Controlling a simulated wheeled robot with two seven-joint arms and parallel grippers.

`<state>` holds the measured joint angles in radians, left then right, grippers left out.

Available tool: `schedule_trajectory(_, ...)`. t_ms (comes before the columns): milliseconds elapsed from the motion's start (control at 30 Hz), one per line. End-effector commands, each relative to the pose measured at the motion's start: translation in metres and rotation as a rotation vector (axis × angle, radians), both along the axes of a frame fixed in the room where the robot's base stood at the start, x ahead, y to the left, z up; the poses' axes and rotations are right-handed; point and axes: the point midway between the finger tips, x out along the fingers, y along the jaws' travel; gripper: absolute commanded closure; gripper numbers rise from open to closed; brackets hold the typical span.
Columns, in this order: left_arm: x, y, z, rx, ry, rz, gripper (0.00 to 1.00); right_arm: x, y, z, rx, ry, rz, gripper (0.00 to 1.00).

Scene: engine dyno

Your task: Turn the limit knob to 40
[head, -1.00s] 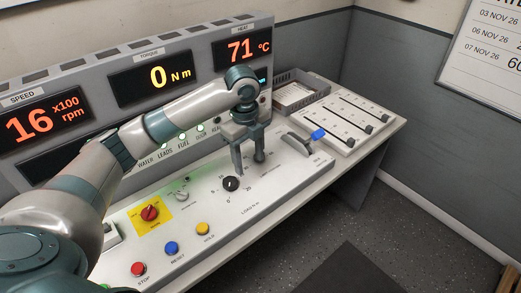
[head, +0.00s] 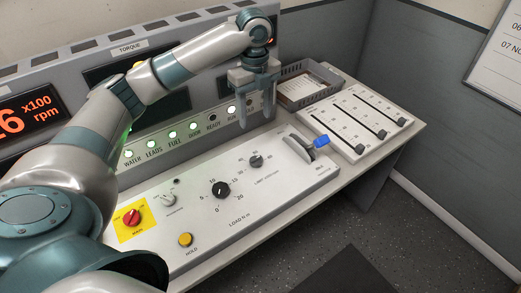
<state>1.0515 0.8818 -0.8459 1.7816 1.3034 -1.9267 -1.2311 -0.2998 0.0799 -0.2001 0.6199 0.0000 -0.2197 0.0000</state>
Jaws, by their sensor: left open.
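The limit knob (head: 256,161) is a small dark knob on the sloped white panel, with a numbered dial around it and a limit label below. Its pointer setting is too small to read. My left gripper (head: 255,119) is open, with its fingers pointing down. In the picture it stands above the limit knob, apart from it, with nothing between the fingers. My right gripper is out of view.
A lever with a blue grip (head: 321,141) stands to the right. A red knob on a yellow plate (head: 132,217) and a yellow hold button (head: 185,240) lie nearer.

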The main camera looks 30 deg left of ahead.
Motion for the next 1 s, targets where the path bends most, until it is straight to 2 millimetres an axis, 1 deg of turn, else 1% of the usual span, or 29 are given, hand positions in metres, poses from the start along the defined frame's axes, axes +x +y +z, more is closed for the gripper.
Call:
schedule_trajectory(367, 0.0, 0.0, -0.001, 0.0, 0.0, 0.001, 0.47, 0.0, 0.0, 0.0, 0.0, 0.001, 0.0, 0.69)
schedule_trajectory(533, 0.0, 0.0, -0.01, 0.001, 0.002, 0.001, 0.47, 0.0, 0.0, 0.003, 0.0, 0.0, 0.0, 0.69)
schedule_trajectory(667, -0.001, 0.0, -0.023, 0.001, 0.004, 0.002, 0.47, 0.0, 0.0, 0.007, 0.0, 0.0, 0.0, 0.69)
schedule_trajectory(767, -0.001, 0.0, -0.038, 0.001, 0.005, 0.002, 0.47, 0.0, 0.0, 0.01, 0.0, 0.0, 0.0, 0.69)
schedule_trajectory(1000, -0.002, 0.0, -0.08, 0.001, 0.005, 0.002, 0.47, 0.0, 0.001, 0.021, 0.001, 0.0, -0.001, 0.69)
